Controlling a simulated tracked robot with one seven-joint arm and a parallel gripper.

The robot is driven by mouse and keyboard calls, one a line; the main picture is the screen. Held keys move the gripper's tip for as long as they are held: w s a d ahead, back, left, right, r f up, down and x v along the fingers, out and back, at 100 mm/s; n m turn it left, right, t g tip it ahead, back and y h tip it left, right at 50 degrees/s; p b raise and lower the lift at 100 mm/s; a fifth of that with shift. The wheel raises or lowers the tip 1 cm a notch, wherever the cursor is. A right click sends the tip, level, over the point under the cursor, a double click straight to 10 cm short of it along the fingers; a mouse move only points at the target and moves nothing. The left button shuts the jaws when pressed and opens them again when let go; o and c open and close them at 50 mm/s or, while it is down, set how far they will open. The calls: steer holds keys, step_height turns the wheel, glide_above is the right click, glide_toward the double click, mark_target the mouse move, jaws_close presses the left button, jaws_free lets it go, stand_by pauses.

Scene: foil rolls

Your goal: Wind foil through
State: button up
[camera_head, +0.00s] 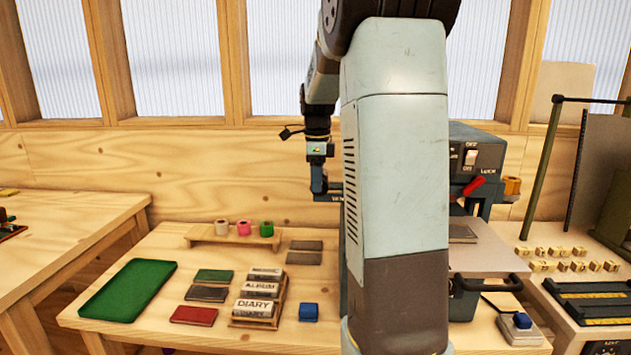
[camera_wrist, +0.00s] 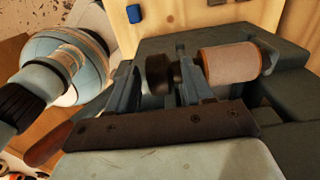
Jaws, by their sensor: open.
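The grey-blue foil press (camera_head: 478,150) stands on the bench, largely hidden behind my arm in the head view. A copper-coloured foil roll (camera_head: 512,186) shows at its right side; a copper-coloured roll (camera_wrist: 230,65) also sits on the machine in the wrist view. My gripper (camera_head: 334,193) is at the press's left side, partly hidden by my arm. In the wrist view my gripper (camera_wrist: 160,75) is open, its fingers either side of a dark round hub (camera_wrist: 160,73). I cannot tell whether they touch it. No loose foil strip is clear.
White, pink and green rolls (camera_head: 266,229) stand on a wooden rack (camera_head: 205,236). A green tray (camera_head: 128,290), type holder (camera_head: 258,322) and blue block (camera_head: 308,311) lie on the bench. The press has a red lever (camera_head: 473,186) and a front handle (camera_head: 490,285).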

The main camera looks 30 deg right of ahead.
steer(key=shift+f, duration=0.25)
steer(key=shift+c, duration=0.4)
steer(key=shift+r, duration=0.1)
jaws_close()
